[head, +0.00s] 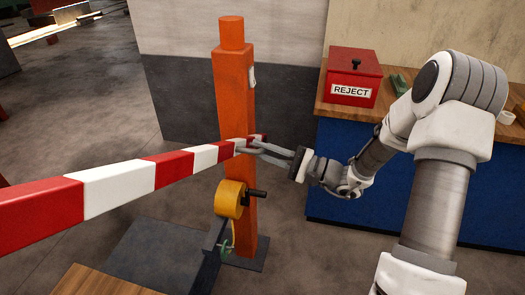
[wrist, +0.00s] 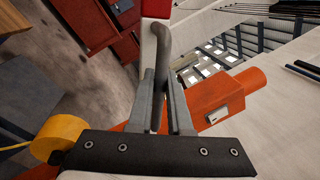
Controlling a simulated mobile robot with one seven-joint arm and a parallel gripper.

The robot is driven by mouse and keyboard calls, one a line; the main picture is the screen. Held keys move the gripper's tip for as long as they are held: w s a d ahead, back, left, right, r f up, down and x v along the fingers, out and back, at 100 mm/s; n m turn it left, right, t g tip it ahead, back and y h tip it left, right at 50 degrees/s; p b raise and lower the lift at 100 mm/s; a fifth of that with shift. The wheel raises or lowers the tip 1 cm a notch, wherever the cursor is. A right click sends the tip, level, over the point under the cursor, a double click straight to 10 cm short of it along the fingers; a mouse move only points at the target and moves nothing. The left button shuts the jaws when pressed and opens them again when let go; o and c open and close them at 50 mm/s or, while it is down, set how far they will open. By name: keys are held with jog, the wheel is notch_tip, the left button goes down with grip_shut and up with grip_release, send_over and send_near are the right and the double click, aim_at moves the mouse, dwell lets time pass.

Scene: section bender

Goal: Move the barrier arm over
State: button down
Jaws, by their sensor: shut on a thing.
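The red-and-white striped barrier arm (head: 120,187) runs from the left edge of the head view to the orange post (head: 234,110), its end in front of the post. My gripper (head: 250,147) is at that end, its fingers reaching in from the right. The fingers hide part of the handle. In the head view I cannot tell whether the arm's end touches the post.
A yellow round part (head: 230,198) with a black knob sits low by the post. A red REJECT box (head: 354,76) stands on the blue bench (head: 340,190) at right. A wooden top (head: 100,282) is at the bottom left. Open floor lies at left.

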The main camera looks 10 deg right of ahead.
jog(key=s+f+n+b, duration=0.2)
jog(key=f+n+b, duration=0.2)
jog(key=f+b, duration=0.3)
jog(key=s+a+f+n+g+y+b, duration=0.1)
jog(key=s+f+n+b, duration=0.1)
jog(key=f+n+b, duration=0.2)
jog(key=shift+a+f+g+b, duration=0.2)
jog(key=shift+f+g+b, duration=0.1)
jog(key=shift+f+b, duration=1.7)
jog(key=shift+f, duration=0.25)
jog(key=c, duration=0.8)
grip_release()
jog(key=shift+c, duration=0.2)
jog(key=shift+r, duration=0.1)
jog(key=shift+d, duration=0.1)
jog(key=p+v, duration=0.4)
jog(key=v, duration=1.3)
jog(key=shift+d, duration=0.15)
